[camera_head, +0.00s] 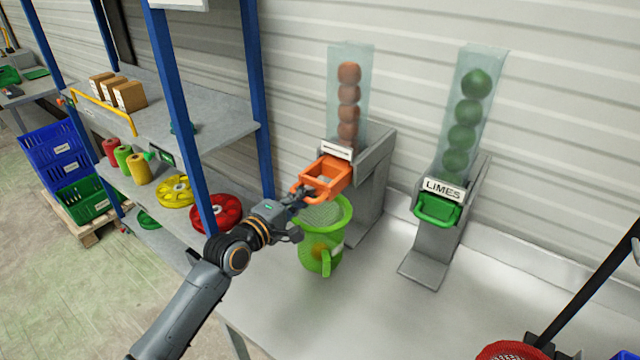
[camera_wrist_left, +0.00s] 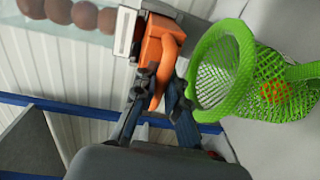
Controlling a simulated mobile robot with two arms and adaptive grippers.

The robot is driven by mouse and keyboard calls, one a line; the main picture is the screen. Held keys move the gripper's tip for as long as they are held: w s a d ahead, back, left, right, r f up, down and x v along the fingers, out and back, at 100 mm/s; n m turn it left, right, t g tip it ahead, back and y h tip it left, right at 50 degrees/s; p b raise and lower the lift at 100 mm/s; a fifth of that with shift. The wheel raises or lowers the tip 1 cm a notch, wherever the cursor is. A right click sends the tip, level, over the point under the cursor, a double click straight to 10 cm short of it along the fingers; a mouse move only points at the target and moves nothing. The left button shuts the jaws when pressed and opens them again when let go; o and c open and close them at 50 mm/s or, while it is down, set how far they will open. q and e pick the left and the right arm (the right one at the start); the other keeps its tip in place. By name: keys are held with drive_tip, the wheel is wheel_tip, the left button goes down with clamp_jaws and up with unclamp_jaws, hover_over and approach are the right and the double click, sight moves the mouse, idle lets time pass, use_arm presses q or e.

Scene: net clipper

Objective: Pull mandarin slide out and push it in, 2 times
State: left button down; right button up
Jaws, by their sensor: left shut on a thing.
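The orange mandarin slide (camera_head: 334,178) sticks out from the front of the left dispenser, below a clear tube of mandarins (camera_head: 348,100). My left gripper (camera_head: 302,194) is shut on the slide's handle, which also shows between the fingers in the left wrist view (camera_wrist_left: 158,75). A green net basket (camera_head: 318,258) hangs or stands under the slide, with an orange fruit inside that shows through the mesh in the left wrist view (camera_wrist_left: 272,91). My right gripper is not in view.
A second dispenser with limes (camera_head: 463,125) and a green slide (camera_head: 437,208) stands to the right. A shelf with blue posts (camera_head: 180,110) and coloured spools (camera_head: 215,213) is at left. A red object (camera_head: 512,350) sits at bottom right.

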use_arm(q)
drive_tip(key=shift+b+x, duration=0.9)
drive_tip(key=shift+x, duration=1.2)
drive_tip(key=shift+b+x, duration=1.55)
drive_tip(key=shift+x, duration=0.85)
drive_tip(key=shift+r, duration=0.15)
drive_tip(key=p, duration=0.7)
approach(332, 173)
drive_tip(key=v, duration=0.3)
drive_tip(key=shift+f, duration=0.35)
